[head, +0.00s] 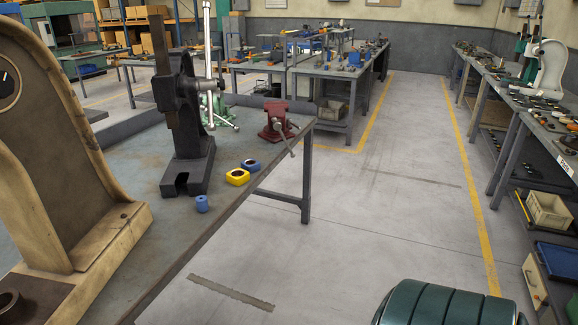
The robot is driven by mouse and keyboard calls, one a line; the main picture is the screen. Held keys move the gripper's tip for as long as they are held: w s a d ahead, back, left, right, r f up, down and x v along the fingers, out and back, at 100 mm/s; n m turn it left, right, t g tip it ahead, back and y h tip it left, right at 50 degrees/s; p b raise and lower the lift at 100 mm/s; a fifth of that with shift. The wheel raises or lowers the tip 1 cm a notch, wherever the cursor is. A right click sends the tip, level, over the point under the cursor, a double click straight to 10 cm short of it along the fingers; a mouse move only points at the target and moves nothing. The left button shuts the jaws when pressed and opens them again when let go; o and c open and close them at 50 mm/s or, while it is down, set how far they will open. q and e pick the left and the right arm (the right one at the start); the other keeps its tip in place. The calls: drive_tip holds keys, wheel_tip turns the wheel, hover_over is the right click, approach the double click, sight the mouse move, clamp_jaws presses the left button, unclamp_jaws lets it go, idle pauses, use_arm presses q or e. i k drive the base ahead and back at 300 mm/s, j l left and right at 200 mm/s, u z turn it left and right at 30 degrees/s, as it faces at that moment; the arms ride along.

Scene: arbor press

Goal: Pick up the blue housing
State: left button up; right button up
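A blue housing (251,165), a squat block with a round dark opening on top, sits on the near workbench (255,203) close to its right edge. A similar yellow housing (237,177) sits just in front of it, slightly left; I cannot tell if they touch. A small blue cylinder (202,203) stands nearer, in front of the black arbor press (188,135). Neither of my grippers shows in the head view.
A red vise (278,122) stands on the bench behind the housings. A large beige machine frame (60,150) fills the left foreground. Open floor (360,220) lies right of the bench, with another loaded bench (535,115) along the right wall.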

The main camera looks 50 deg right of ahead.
sight(256, 167)
drive_tip(key=z, duration=1.5)
